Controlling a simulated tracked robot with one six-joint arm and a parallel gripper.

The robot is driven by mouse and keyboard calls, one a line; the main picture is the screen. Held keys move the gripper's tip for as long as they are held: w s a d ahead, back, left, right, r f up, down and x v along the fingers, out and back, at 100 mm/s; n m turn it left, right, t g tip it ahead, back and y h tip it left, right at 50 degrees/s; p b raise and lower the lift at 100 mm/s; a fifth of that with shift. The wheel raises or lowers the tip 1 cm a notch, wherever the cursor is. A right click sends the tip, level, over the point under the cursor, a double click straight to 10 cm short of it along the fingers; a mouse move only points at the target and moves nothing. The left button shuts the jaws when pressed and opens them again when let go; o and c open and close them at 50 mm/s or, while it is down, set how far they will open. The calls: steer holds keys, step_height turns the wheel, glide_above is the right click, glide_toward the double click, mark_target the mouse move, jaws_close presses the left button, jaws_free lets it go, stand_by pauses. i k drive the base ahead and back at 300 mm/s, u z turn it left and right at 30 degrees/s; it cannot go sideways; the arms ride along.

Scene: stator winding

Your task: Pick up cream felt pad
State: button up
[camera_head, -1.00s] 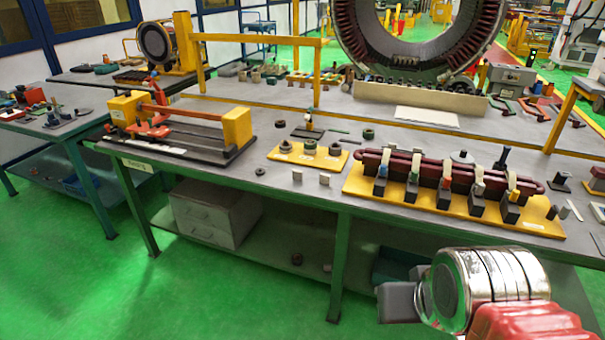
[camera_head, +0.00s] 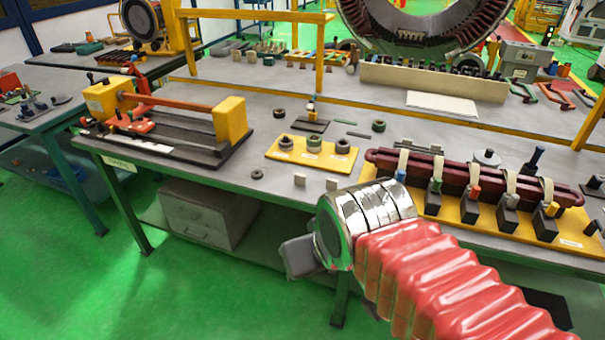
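My gripper (camera_head: 298,258) shows as a grey block beyond the silver wrist of my red arm. It is below and in front of the bench edge, apart from the pale pieces. Its fingers are not clear, so I cannot tell whether it is open or shut.
A yellow plate (camera_head: 292,157) with dark rings lies behind the pale pieces. A yellow rack with a dark red coil (camera_head: 470,176) stands right. A clamp fixture with a red bar (camera_head: 170,100) is at left. A white sheet (camera_head: 442,104) lies farther back.

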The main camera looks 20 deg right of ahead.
mark_target(331, 184)
steer(key=u, duration=0.2)
steer(key=i, duration=1.25)
steer(key=u, duration=0.05)
